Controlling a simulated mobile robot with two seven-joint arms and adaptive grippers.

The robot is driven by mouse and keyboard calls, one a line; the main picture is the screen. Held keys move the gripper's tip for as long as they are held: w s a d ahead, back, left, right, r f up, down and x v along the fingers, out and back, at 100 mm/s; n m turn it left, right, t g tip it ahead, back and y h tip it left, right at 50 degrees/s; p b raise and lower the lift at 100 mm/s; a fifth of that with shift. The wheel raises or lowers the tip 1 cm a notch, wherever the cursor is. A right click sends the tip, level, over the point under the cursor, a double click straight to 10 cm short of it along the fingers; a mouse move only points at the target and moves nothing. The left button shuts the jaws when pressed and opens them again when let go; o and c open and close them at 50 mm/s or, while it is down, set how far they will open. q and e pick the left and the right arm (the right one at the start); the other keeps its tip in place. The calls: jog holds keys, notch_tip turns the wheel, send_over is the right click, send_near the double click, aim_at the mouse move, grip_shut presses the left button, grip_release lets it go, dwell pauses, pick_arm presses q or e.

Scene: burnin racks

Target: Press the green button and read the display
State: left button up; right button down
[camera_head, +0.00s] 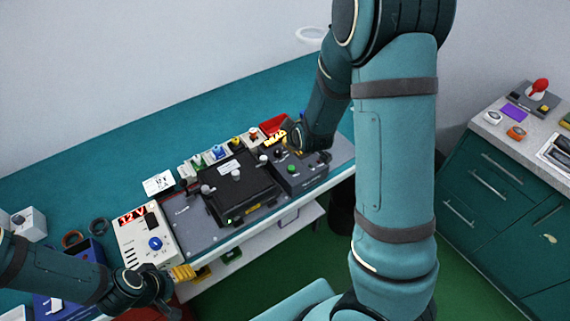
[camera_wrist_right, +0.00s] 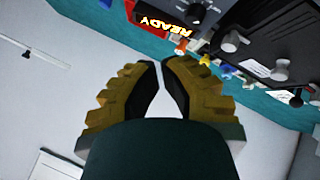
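The green button (camera_head: 291,169) is on top of a dark grey box at the right end of the bench equipment. The display (camera_head: 275,138) glows orange behind it; in the right wrist view the display (camera_wrist_right: 163,24) reads READY. My right gripper (camera_wrist_right: 160,66) has its yellow fingertips almost together with nothing between them. In the head view its wrist is beside the display, above and behind the button, and the fingers are largely hidden. My left gripper (camera_head: 182,272) is low in front of the white supply unit, apart from the button; its finger opening is unclear.
The white supply unit (camera_head: 146,236) shows 12 V in red and has a blue knob. A black hinged fixture (camera_head: 240,186) lies between it and the button box. Several coloured parts stand along the back. A blue bin (camera_head: 85,254) is at left. A separate counter (camera_head: 485,127) is at right.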

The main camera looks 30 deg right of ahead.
aim_at(293, 165)
jog(key=shift+f, duration=0.1)
notch_tip(293, 165, down, 9)
jog(key=b, duration=0.7)
jog(key=shift+b, duration=0.3)
dwell(1.2)
jog(key=shift+f+b, duration=0.3)
jog(key=shift+b, duration=0.1)
jog(key=shift+f+b, duration=0.4)
jog(key=shift+b, duration=0.05)
dwell(0.6)
dwell(0.3)
jog(key=shift+r+p, duration=0.75)
jog(key=shift+r, duration=0.15)
